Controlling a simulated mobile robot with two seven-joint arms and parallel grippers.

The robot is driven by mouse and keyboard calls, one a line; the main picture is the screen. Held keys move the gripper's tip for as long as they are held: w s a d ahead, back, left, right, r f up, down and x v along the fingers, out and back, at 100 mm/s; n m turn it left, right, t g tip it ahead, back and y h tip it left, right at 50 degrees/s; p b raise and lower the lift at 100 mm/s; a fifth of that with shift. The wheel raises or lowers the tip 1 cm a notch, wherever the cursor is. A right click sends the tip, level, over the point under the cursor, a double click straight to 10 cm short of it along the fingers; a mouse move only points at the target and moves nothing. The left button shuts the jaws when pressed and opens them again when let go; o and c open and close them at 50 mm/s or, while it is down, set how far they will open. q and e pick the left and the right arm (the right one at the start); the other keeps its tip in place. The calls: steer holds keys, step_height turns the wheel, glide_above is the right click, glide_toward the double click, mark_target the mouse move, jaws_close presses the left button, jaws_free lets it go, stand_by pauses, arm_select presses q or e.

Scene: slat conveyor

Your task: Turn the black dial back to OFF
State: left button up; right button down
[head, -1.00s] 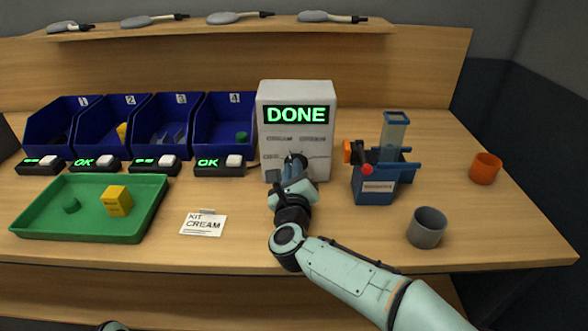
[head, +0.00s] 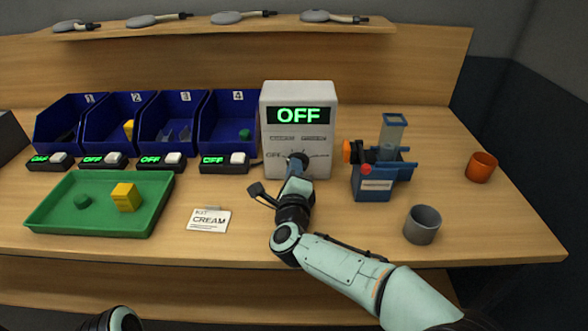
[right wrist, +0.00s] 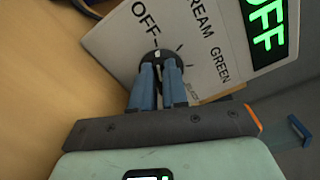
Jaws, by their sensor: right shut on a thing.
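The black dial (right wrist: 152,58) is on the front of a white control box (head: 269,144), and its lit screen (head: 299,116) reads OFF in green. My right gripper (head: 297,163) is at the dial. In the right wrist view its two blue fingers (right wrist: 158,84) are shut on the dial, whose white mark points toward the printed OFF label (right wrist: 145,20). The fingers hide part of the dial. A dark part at the lower left of the head view may be my left arm; its gripper is out of view.
A green tray (head: 62,222) holds a yellow box (head: 126,197) and a green piece (head: 82,201). Blue bins (head: 226,135) stand behind small displays (head: 224,162). A blue device (head: 372,185), grey cup (head: 422,225) and orange cup (head: 481,167) stand to the right.

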stand_by(0.4)
steer(key=c, duration=1.1)
jaws_free()
steer(key=shift+c, duration=0.2)
steer(key=shift+s, duration=0.1)
steer(key=s, duration=1.3)
steer(key=shift+s, duration=0.15)
